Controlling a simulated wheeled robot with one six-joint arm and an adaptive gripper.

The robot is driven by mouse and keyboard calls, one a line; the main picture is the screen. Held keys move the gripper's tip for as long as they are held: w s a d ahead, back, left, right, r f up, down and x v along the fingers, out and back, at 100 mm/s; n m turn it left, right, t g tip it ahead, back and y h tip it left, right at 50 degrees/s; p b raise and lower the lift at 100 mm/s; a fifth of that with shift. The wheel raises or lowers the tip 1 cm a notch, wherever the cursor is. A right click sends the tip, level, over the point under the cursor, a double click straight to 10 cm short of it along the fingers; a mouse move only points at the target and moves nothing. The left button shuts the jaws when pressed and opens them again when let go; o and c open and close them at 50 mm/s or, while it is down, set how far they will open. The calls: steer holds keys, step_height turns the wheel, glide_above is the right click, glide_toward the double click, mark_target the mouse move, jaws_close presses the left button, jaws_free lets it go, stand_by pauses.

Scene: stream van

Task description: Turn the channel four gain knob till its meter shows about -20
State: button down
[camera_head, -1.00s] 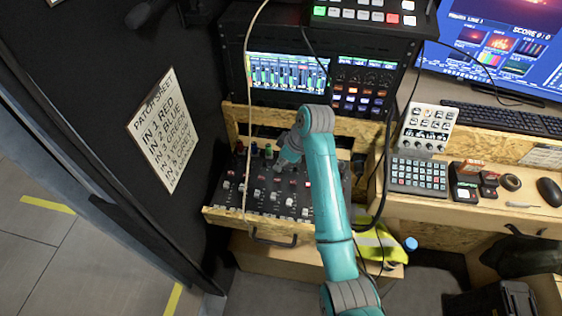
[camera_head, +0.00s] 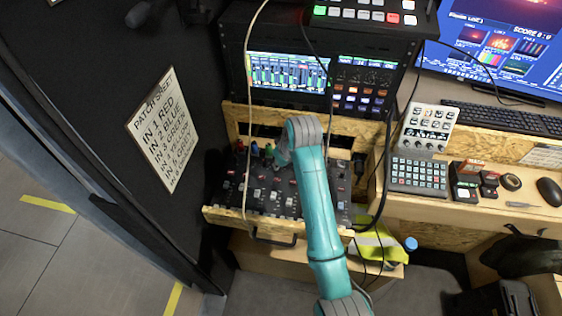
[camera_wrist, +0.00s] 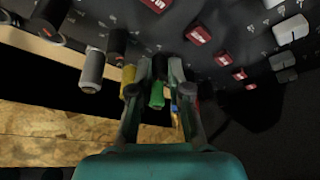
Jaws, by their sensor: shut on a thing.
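The black mixer (camera_head: 233,190) lies on the wooden shelf below the rack in the head view. My gripper (camera_head: 279,161) is at its back edge, by the coloured plugs. In the wrist view my gripper (camera_wrist: 159,63) is closed, with its tips at the panel. A small dark knob, mostly hidden, is between the tips; its channel label cannot be read. A green plug (camera_wrist: 157,96) shows between the fingers and a yellow plug (camera_wrist: 128,78) is beside the left finger. The rack's meter screen (camera_head: 288,74) is lit, but its numbers are too small to read.
A grey plug (camera_wrist: 92,72) stands left of the yellow one. Red caps (camera_wrist: 198,34) and pale caps (camera_wrist: 291,30) are on the panel to the right. A loose cable (camera_head: 248,110) hangs over the mixer. A patch sheet (camera_head: 165,128) is on the left wall.

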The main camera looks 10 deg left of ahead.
steer(key=shift+m+h, duration=0.4)
steer(key=shift+m, duration=0.7)
steer(key=c, duration=1.1)
jaws_free()
steer(key=shift+t, duration=0.3)
steer(key=v, duration=1.2)
